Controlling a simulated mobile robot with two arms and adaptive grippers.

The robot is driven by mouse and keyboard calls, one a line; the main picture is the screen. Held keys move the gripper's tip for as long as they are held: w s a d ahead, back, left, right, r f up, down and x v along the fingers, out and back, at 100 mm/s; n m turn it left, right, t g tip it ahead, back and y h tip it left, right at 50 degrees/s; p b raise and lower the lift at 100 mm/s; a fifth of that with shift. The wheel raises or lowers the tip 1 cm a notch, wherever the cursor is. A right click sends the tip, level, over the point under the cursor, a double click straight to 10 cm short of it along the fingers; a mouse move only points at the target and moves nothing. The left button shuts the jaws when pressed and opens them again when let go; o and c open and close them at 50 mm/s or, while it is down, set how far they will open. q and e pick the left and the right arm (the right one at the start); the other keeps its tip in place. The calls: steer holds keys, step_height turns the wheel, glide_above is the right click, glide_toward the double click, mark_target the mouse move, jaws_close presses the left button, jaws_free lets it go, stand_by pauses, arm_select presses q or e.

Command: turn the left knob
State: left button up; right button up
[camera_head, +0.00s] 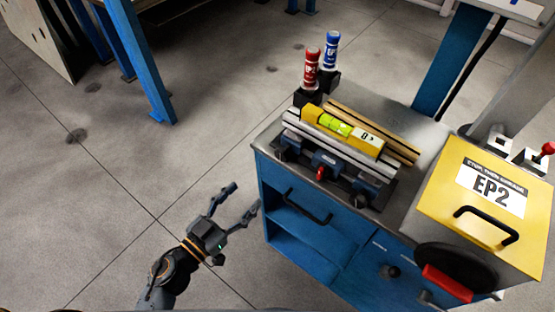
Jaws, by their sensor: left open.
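A blue clamping fixture (331,161) sits on top of the blue cabinet (305,240), with a yellow spirit level (343,131) lying across it. Along its front are a dark left knob (283,154), a dark right knob (361,200), and a small red-tipped part (320,173) between them. My left gripper (243,197) is open and empty, left of the cabinet and lower in the picture than the left knob. Its fingers point up and right, apart from the knob. My right gripper is not in view.
A red bottle (311,69) and a blue bottle (330,51) stand behind the fixture. A black handle (308,206) sticks out from the cabinet front.

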mark_target(280, 157)
arm_select(q)
steer(key=p+x, duration=0.1)
steer(key=x, duration=1.2)
steer(key=shift+r+p, duration=0.1)
steer(key=shift+p, duration=0.25)
steer(key=shift+w+d, duration=0.2)
steer(key=shift+w, duration=0.2)
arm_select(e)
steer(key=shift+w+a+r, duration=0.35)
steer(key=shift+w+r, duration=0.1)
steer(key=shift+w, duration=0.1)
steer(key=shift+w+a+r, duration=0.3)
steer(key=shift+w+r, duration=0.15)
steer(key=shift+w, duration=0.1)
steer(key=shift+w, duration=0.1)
